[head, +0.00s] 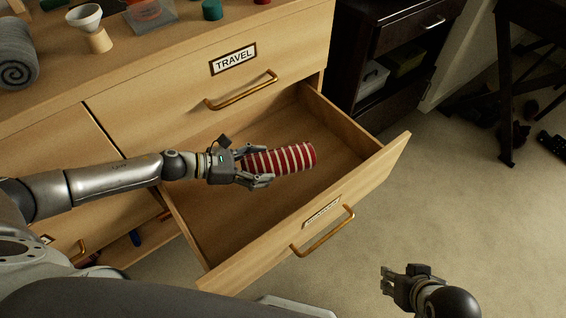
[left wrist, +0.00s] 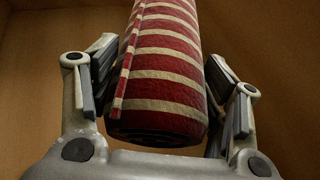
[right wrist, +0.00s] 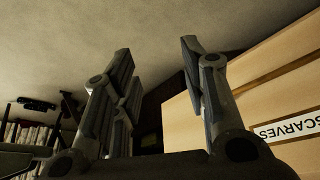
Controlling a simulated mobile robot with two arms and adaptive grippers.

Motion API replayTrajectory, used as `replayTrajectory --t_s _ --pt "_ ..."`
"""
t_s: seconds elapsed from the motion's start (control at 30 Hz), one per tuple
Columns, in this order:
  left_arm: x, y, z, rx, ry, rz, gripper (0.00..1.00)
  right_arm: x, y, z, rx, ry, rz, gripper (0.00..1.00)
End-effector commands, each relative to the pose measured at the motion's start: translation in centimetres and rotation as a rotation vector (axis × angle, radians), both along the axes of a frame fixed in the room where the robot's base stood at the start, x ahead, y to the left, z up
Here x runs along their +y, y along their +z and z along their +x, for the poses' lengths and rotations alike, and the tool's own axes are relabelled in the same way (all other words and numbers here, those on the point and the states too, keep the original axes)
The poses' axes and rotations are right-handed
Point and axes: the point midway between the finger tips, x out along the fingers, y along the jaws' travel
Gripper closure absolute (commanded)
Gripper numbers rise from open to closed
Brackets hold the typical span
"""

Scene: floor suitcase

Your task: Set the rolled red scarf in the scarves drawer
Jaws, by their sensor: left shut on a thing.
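The rolled red scarf (head: 290,159) has white stripes and lies level over the open scarves drawer (head: 215,230), within its walls. My left gripper (head: 258,166) is shut on one end of the scarf. In the left wrist view the scarf (left wrist: 165,75) sits between both fingers (left wrist: 160,110). I cannot tell whether the scarf touches the drawer floor. The drawer looks otherwise empty. Its label reads SCARVES in the right wrist view (right wrist: 291,130). My right gripper (head: 392,285) is open and empty, out over the carpet; its spread fingers show in the right wrist view (right wrist: 155,85).
A closed drawer labelled TRAVEL (head: 232,60) is above the open one. On the dresser top are a grey rolled towel (head: 16,55), a white funnel-like cup (head: 85,16) and a green item (head: 212,10). A dark cabinet (head: 385,50) stands behind.

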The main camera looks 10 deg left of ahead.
Motion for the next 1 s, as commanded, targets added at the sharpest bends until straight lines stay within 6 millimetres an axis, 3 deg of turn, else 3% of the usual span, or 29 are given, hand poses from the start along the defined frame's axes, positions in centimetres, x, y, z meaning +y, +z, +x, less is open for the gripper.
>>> replayTrajectory --t_s 0.03,0.27,1.0 --pt "0.7 -0.8 -0.1 0.0 -0.004 0.001 0.62 0.0 -0.1 -0.2 -0.005 0.0 0.001 0.6" --pt "1.6 -1.1 -0.2 -0.002 -0.016 -0.002 0.62 0.1 0.7 0.1 -0.033 0.001 0.006 0.6" --pt "1.5 -3.2 -0.2 -0.002 -0.015 -0.003 0.62 2.6 4.2 7.5 -0.412 0.03 0.087 0.6"
